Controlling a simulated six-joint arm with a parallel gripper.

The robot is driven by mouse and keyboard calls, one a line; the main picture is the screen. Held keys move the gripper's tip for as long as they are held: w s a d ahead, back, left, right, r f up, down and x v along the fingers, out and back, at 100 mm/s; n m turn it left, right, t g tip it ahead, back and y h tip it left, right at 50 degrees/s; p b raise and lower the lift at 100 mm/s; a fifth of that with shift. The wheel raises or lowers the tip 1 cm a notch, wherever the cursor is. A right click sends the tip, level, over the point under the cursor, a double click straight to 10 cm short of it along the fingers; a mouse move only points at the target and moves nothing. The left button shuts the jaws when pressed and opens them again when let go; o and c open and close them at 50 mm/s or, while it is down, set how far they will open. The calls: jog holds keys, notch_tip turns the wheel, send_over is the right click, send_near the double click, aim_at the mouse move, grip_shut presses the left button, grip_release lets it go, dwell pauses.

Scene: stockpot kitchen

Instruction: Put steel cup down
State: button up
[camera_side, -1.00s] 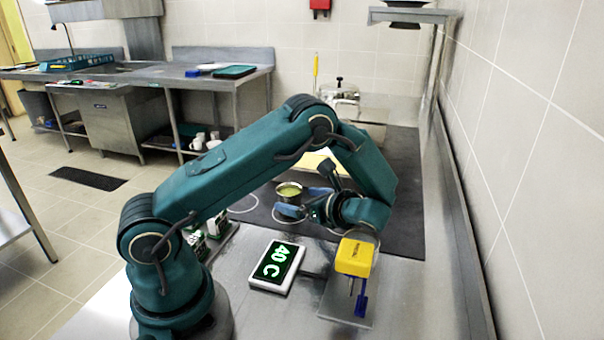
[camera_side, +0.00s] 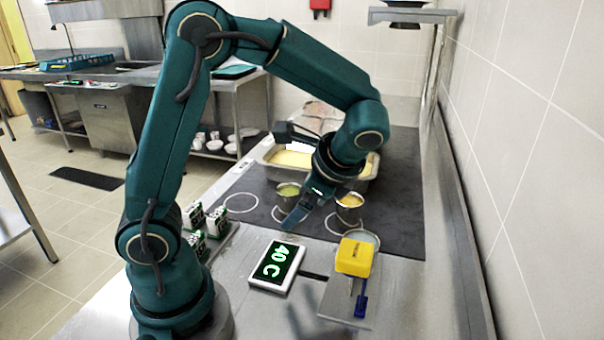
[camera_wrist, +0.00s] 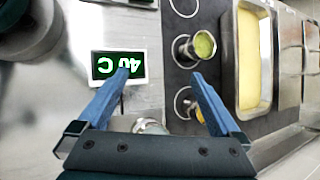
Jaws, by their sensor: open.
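A steel cup with green contents (camera_side: 288,192) stands upright on the dark mat, within or close to a white ring. It also shows in the wrist view (camera_wrist: 203,45). A second steel cup with yellow-orange contents (camera_side: 349,209) stands upright to its right; in the wrist view it is partly hidden by a finger. My gripper (camera_side: 292,224) is raised above the work and points down, in front of the green cup in the side picture. In the wrist view its two blue fingers (camera_wrist: 162,78) are wide apart with nothing between them.
A white-framed display reading 40 C (camera_side: 277,267) lies in front of the mat. A yellow block on a stand (camera_side: 355,257) is to its right. A steel pan with yellow contents (camera_side: 276,158) is behind the cups. An empty white ring (camera_side: 240,202) is on the left.

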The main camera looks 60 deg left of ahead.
jog(key=s+d+r+n+t+h, duration=0.4)
jog(key=s+d+n+t+h, duration=0.2)
jog(key=d+n, duration=0.3)
jog(key=shift+s+d+r+t+h, duration=0.15)
jog(key=shift+s+d+t+h, duration=0.2)
jog(key=shift+s+h, duration=0.25)
dwell(0.7)
